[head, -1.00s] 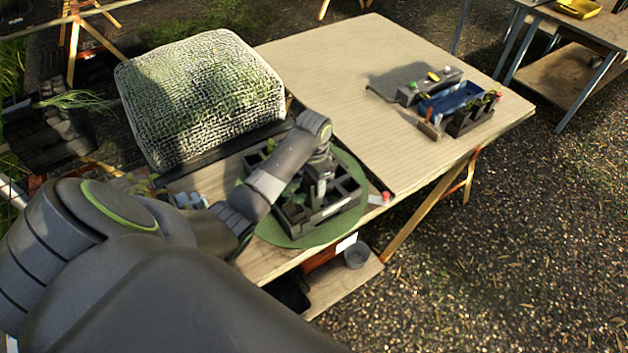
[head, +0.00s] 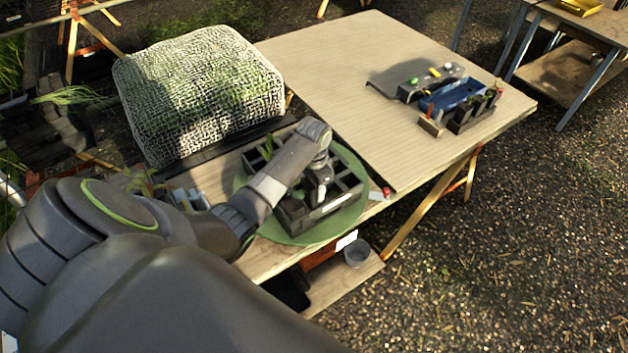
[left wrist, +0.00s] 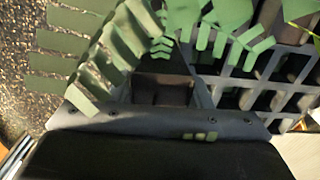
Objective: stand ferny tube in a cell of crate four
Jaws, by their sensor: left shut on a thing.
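My left gripper (head: 317,194) is over the dark crate (head: 335,207) on a round green mat (head: 290,238). It is shut on the ferny tube. In the left wrist view the tube's green fern fronds (left wrist: 115,50) spread across the top left, and my gripper (left wrist: 160,90) is below them. The tube's body is mostly hidden, so I cannot tell how deep it sits. The crate's grid of square cells (left wrist: 245,85) shows at the right of the wrist view; several look empty. Another plant (head: 268,147) stands near the crate's far left. My right gripper is out of view.
A mesh-covered mound (head: 200,90) stands behind the crate to the left. At the table's far right are a blue tray (head: 450,98), a grey block and a small dark rack (head: 472,121) with plants. The middle of the wooden table (head: 350,75) is clear.

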